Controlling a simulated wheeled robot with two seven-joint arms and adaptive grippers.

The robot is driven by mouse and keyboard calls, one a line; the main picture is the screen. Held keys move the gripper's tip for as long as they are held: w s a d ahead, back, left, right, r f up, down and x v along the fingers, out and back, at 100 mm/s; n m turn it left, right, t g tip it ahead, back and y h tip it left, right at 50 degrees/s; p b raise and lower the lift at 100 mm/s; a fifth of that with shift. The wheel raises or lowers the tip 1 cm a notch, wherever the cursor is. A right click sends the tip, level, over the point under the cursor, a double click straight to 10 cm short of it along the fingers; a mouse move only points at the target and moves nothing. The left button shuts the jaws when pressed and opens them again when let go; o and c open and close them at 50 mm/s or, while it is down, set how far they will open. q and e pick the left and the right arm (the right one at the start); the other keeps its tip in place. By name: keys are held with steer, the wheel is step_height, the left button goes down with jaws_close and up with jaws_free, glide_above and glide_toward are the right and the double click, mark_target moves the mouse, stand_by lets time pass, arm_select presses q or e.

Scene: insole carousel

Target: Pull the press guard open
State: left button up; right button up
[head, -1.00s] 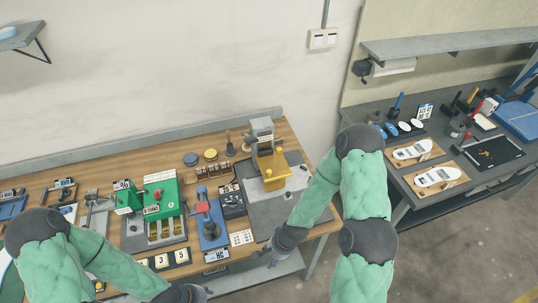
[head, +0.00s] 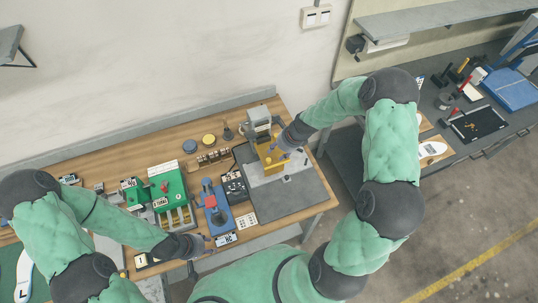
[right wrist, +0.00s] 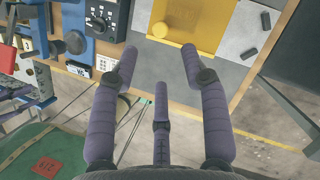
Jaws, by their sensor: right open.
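The press (head: 260,118) is a grey machine at the right end of the wooden bench, with a yellow guard (head: 263,154) on its front. My right gripper (head: 284,158) is just right of the guard in the head view and partly covers the area there. In the right wrist view the yellow guard (right wrist: 188,22) is at the top, beyond my spread purple fingers (right wrist: 160,62). Nothing is between these fingers. Whether a finger touches the guard is unclear. My left gripper (head: 207,246) is low at the bench's front edge, too small to read.
Left of the press are a dark control box (head: 234,187), a blue fixture with a red-topped lever (head: 213,205) and a green machine (head: 167,188). A grey plate (head: 292,195) in front of the press is mostly clear. A second bench (head: 480,125) stands at the right.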

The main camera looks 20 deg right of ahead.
mark_target(269, 159)
steer(key=x, duration=0.9)
steer(key=shift+f, duration=0.15)
jaws_close()
